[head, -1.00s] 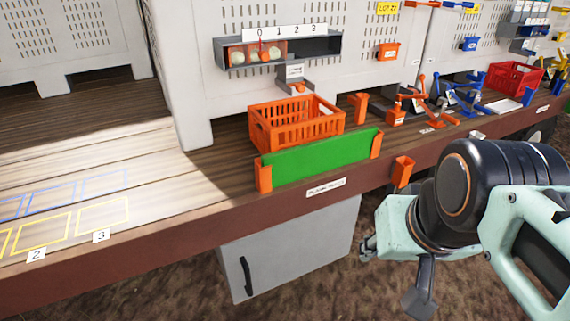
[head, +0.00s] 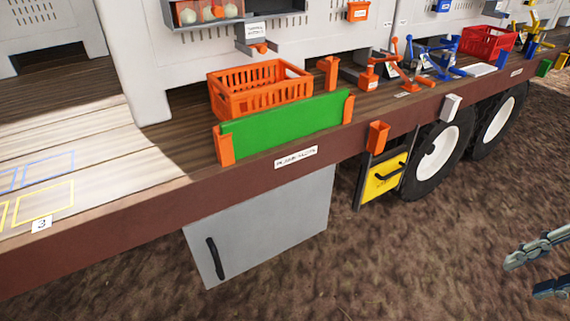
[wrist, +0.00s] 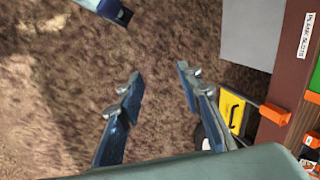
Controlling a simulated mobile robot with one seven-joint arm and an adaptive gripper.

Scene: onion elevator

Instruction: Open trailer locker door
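The grey locker door (head: 262,226) hangs under the trailer bed, below the green panel, and looks shut. Its black vertical handle (head: 215,258) is near the door's lower left edge. In the wrist view a plain grey surface of the locker (wrist: 252,32) shows at the upper right; no handle is visible there. My gripper (head: 545,270) is at the far right edge of the head view, well away from the locker. In the wrist view my gripper (wrist: 158,85) has its two fingers apart with only ground between them.
A yellow panel (head: 385,176) with a black handle and wheels (head: 437,150) are under the trailer, right of the locker. An orange holder (head: 377,137) sticks out from the trailer edge (head: 130,230). The green panel (head: 285,125) and orange crate (head: 262,90) stand above. Open ground lies before the locker.

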